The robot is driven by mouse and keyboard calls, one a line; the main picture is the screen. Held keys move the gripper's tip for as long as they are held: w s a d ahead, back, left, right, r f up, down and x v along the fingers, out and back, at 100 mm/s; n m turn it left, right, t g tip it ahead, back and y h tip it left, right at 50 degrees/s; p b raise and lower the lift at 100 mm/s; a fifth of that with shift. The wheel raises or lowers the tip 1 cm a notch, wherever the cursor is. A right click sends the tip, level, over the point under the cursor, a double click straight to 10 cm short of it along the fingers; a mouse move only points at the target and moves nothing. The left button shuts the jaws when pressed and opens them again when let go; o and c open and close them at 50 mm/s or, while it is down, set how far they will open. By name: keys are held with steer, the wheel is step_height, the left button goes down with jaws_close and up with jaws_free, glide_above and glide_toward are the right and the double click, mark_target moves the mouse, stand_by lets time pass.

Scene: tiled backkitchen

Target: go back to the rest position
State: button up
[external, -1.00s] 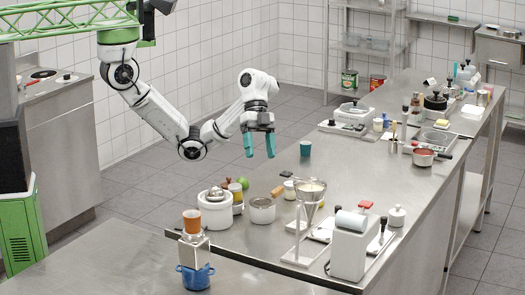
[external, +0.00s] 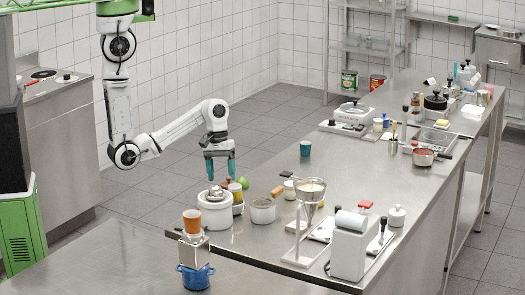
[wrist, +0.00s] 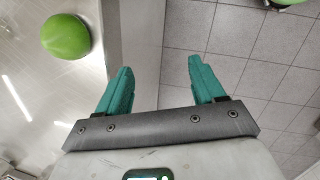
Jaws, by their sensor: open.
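My gripper (external: 220,170) has two teal fingers pointing down, spread apart with nothing between them. In the external view it hangs near the back left edge of the steel table (external: 330,185), just behind the white pot (external: 215,212) and the green round fruit (external: 243,183). In the wrist view the fingers (wrist: 160,80) are apart, with the table edge and the floor tiles below them. The green fruit also shows at the upper left of the wrist view (wrist: 65,36), clear of the fingers.
A small teal cup (external: 305,149) stands alone on the table. The tiled floor (external: 265,130) behind the table is clear.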

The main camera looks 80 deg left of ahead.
steer(key=s+d+f+m+y+b, duration=0.1)
steer(key=s+d+f+m+b, duration=0.2)
steer(key=s+f+m+b, duration=0.2)
steer(key=s+d+f+m+y+b, duration=0.1)
steer(key=s+d+f+m+b, duration=0.2)
steer(key=s+f+m+b, duration=0.3)
step_height(320, 180, down, 5)
steer(key=shift+s+d+f+m+t+b, duration=0.2)
steer(key=shift+s+d+m+t+b, duration=0.1)
steer(key=shift+b, duration=0.75)
